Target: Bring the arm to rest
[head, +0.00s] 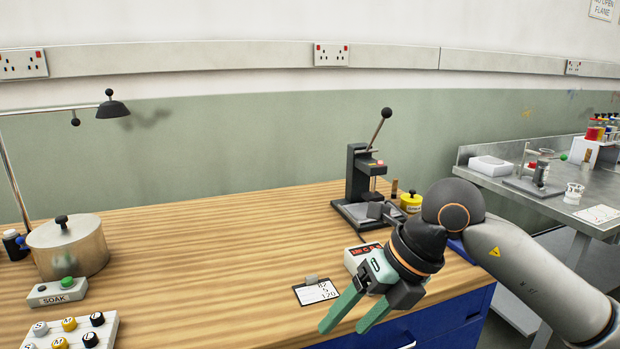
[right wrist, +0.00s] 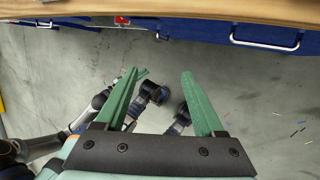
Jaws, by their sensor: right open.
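My right gripper (head: 345,318) comes in from the right in the head view, above the front edge of the wooden bench (head: 230,250). Its two green fingers are apart, with nothing between them. In the right wrist view the same open fingers (right wrist: 165,88) point out over the grey floor, and the bench edge (right wrist: 160,10) runs along the top. My left gripper does not show in the head view.
A lever press (head: 358,180) stands behind my right arm, and a yellow pot (head: 411,202) is close to the arm. A small card (head: 316,292) lies left of the gripper. A lidded metal pot (head: 85,248), a SOAK button box (head: 57,292) and a tray of knobs (head: 75,333) are at left.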

